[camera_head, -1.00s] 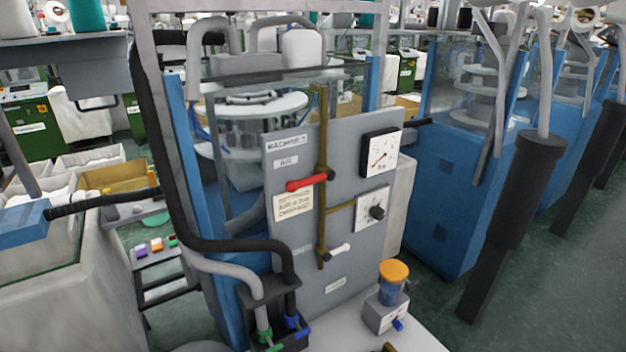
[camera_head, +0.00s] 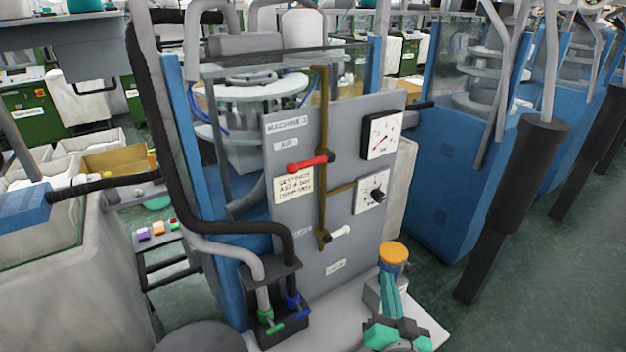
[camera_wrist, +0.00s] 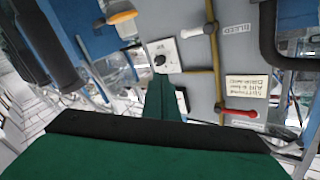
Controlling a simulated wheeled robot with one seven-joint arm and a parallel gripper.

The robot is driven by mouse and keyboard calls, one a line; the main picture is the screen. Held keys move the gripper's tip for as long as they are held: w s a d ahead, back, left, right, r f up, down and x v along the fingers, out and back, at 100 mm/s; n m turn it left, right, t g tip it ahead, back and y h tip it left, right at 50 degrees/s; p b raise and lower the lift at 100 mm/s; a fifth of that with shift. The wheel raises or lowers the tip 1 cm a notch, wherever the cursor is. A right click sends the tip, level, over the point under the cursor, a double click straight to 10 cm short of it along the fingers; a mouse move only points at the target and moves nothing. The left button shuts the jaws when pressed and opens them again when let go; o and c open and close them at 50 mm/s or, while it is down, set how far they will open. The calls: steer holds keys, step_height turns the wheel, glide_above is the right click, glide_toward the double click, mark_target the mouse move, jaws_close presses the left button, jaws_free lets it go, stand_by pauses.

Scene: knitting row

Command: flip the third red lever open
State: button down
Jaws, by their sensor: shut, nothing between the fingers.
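The red lever (camera_head: 307,165) sits on the brown vertical pipe of the grey panel (camera_head: 345,130) labelled as a machine, with an air label beside it. It lies about horizontal, its handle pointing left across the pipe. In the wrist view the picture is turned over, and the red lever (camera_wrist: 238,113) shows at lower right, apart from my gripper. My green gripper (camera_head: 387,277) is low at the right, in front of the orange-capped unit, below and right of the lever. Its fingers (camera_wrist: 165,82) are shut and empty in the wrist view.
A white lever (camera_head: 340,232) sits lower on the same pipe. Two dials (camera_head: 382,142) are on the panel's right. The orange-capped unit (camera_head: 393,253) stands near my gripper. A black hose (camera_head: 180,200) and blue and green valves (camera_head: 290,310) are at the left.

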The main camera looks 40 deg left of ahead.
steer(key=s+a+r+n+g+y, duration=0.1)
steer(key=a+r+n+g+y, duration=0.2)
steer(key=r, duration=1.1)
steer(key=s+a+r+n+g+y, duration=0.2)
steer(key=a+r+n+g, duration=0.3)
steer(key=r, duration=1)
steer(key=a+n+y, duration=0.1)
steer(key=a+n, duration=0.2)
steer(key=n, duration=0.1)
steer(key=shift+s+g+y, duration=0.2)
steer(key=shift+g+y, duration=0.1)
steer(key=shift+a, duration=0.15)
glide_above(313, 161)
steer(key=s+d, duration=0.3)
steer(key=shift+w+a+f, duration=0.1)
steer(key=shift+a+f, duration=0.1)
steer(key=shift+f, duration=0.55)
steer(key=shift+w+a+f, duration=0.1)
steer(key=shift+a+f, duration=0.05)
steer(key=shift+f, duration=0.55)
steer(key=shift+a+f, duration=0.2)
steer(key=shift+f, duration=0.55)
